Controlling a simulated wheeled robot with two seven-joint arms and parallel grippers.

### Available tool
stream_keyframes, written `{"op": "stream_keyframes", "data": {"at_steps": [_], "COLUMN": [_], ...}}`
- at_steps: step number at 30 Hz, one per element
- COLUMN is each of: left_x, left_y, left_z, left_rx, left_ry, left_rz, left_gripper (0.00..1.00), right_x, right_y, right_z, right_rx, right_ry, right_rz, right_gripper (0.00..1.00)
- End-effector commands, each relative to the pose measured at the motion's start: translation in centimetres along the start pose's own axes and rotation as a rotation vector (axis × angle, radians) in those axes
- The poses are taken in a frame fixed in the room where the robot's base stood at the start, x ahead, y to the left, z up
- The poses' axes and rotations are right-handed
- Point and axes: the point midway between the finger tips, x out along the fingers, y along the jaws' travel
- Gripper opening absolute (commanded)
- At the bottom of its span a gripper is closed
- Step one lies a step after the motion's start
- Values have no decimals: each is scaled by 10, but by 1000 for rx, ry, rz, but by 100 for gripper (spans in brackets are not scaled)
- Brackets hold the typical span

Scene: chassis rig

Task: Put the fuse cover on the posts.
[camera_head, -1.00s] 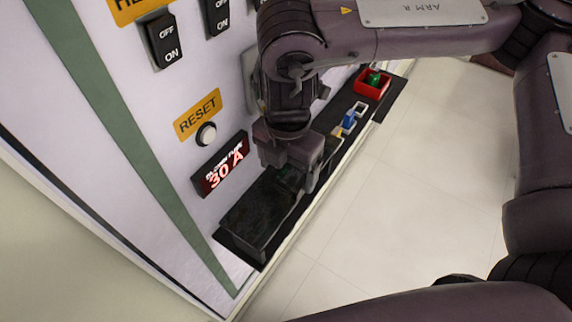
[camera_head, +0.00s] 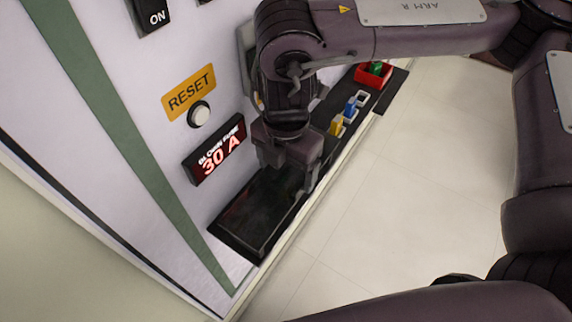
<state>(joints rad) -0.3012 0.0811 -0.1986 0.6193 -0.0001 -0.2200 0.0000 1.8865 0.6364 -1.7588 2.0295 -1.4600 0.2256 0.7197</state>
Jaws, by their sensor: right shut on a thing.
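My right gripper (camera_head: 300,178) points down over the black shelf in front of the panel and is shut on a dark, smoky, box-like piece, which looks like the fuse cover (camera_head: 258,212). The cover lies low along the near end of the shelf, left of and below the fingers. Whether it touches the shelf is hard to tell, dark on dark. The fingers and wrist hide its far end. I cannot make out the posts. My left gripper is not in view.
The black shelf (camera_head: 392,92) runs along the white panel. Farther along it stand a yellow fuse (camera_head: 337,126), a blue fuse (camera_head: 350,109) and a red bin (camera_head: 366,77) with a green thing inside. A display (camera_head: 216,152) reads "30 A", below a white reset button (camera_head: 200,114). The floor at right is clear.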

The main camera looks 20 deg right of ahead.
Motion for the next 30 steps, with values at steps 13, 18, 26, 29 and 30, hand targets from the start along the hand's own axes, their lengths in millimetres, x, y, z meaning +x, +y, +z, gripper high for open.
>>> {"op": "stream_keyframes", "data": {"at_steps": [13,18,26,29,30], "left_x": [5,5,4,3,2], "left_y": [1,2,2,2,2], "left_z": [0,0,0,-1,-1], "left_rx": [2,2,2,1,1], "left_ry": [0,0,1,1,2], "left_rz": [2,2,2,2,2], "left_gripper": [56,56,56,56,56], "right_x": [8,8,3,-11,-17], "right_y": [0,0,0,1,1], "right_z": [0,0,0,1,1], "right_rx": [0,0,0,0,0], "right_ry": [0,0,-1,-3,-4], "right_rz": [1,1,2,4,5], "right_gripper": [84,100,100,100,100]}}
